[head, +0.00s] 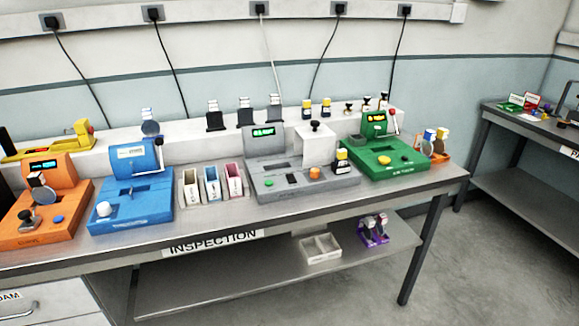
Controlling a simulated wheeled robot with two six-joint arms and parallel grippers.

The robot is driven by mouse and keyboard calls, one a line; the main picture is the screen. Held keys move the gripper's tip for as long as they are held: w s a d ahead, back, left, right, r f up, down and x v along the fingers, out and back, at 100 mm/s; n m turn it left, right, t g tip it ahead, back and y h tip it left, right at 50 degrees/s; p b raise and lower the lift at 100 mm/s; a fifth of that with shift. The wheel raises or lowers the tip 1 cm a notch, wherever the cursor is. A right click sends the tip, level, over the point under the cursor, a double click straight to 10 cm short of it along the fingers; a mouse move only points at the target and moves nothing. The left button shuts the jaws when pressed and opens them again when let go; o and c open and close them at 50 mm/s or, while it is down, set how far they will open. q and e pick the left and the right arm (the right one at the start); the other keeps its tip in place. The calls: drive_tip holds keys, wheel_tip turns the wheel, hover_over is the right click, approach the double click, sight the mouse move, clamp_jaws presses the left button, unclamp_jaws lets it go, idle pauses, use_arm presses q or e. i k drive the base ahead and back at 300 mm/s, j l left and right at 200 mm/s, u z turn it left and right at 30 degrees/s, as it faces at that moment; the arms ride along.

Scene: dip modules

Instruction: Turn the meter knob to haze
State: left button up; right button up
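Several instruments stand in a row on a metal bench. I cannot tell which is the meter, and no "haze" marking is readable. The blue instrument (130,212) has a white round knob (103,209). The green instrument (375,170) has a yellow round control (384,160). The orange instrument (45,238) has a blue button (58,218). Neither of my grippers is in view.
The bench (225,217) bears an INSPECTION label (213,243). Pale, blue and pink bins (211,184) stand between the blue and grey instruments. Stamp-like pieces line the raised back ledge (187,132). A lower shelf (200,285) holds two trays. The floor at right is clear.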

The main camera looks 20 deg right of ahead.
sight(315, 171)
drive_tip(key=i+l+z, duration=0.2)
drive_tip(key=l, duration=0.2)
drive_tip(key=i+l+z, duration=0.15)
drive_tip(key=l, duration=0.25)
drive_tip(key=i+l+z, duration=0.2)
drive_tip(key=l, duration=0.2)
